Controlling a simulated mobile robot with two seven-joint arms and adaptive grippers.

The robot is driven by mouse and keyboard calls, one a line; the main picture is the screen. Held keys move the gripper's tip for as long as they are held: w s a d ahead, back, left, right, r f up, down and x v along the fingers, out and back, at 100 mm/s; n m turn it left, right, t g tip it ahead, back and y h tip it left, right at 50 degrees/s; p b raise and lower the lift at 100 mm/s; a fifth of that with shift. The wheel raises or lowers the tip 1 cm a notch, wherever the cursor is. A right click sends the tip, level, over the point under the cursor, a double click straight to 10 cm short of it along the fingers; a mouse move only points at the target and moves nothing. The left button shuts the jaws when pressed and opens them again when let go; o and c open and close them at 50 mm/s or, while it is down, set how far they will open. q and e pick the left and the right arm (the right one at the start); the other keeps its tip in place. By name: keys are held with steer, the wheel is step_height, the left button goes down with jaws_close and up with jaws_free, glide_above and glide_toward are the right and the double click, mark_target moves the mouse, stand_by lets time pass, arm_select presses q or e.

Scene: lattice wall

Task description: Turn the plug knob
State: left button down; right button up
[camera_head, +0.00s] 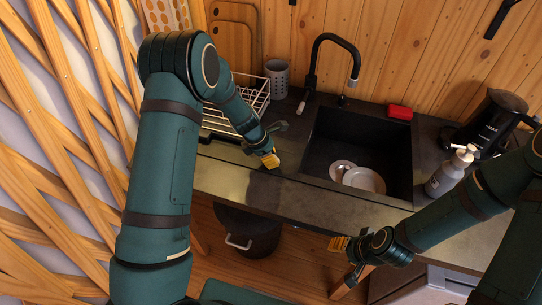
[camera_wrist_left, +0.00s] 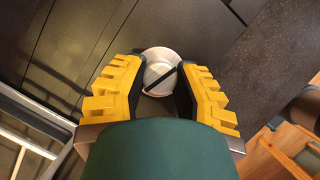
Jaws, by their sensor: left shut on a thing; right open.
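The plug knob (camera_wrist_left: 160,72) shows in the left wrist view as a pale round piece with a dark bar slanting across its face. It sits between the dark inner pads of my left gripper (camera_wrist_left: 161,86), whose yellow fingers are on either side of it. In the head view my left gripper (camera_head: 269,159) is at the counter just left of the sink; the knob is hidden there. My right gripper (camera_head: 343,256) is open and empty, low in front of the counter's front edge.
The black sink (camera_head: 390,150) holds white dishes (camera_head: 364,180), with a black tap (camera_head: 312,80) behind. A dish rack (camera_head: 255,98) and grey cup (camera_head: 277,76) stand at the left. A red sponge (camera_head: 400,112), soap bottle (camera_head: 447,176) and kettle (camera_head: 492,122) are at the right. A dark bin (camera_head: 250,232) is below.

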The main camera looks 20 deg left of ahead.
arm_select(q)
steer(key=m+g, duration=0.1)
steer(key=m, duration=0.1)
steer(key=shift+m, duration=0.4)
steer(key=m, duration=0.1)
steer(key=m+g, duration=0.1)
steer(key=m, duration=0.1)
steer(key=shift+f+m+g+h, duration=0.1)
steer(key=shift+m+g+h, duration=0.2)
steer(key=m, duration=0.2)
steer(key=m+g+b, duration=0.1)
steer(key=m, duration=0.1)
steer(key=shift+d+m+g, duration=0.1)
steer(key=shift+m+g, duration=0.2)
steer(key=shift+m+g+y+b, duration=0.5)
steer(key=shift+m+g+y, duration=0.15)
steer(key=shift+m, duration=1.25)
steer(key=c, duration=0.6)
jaws_free()
steer(key=shift+c, duration=0.2)
steer(key=shift+w, duration=0.15)
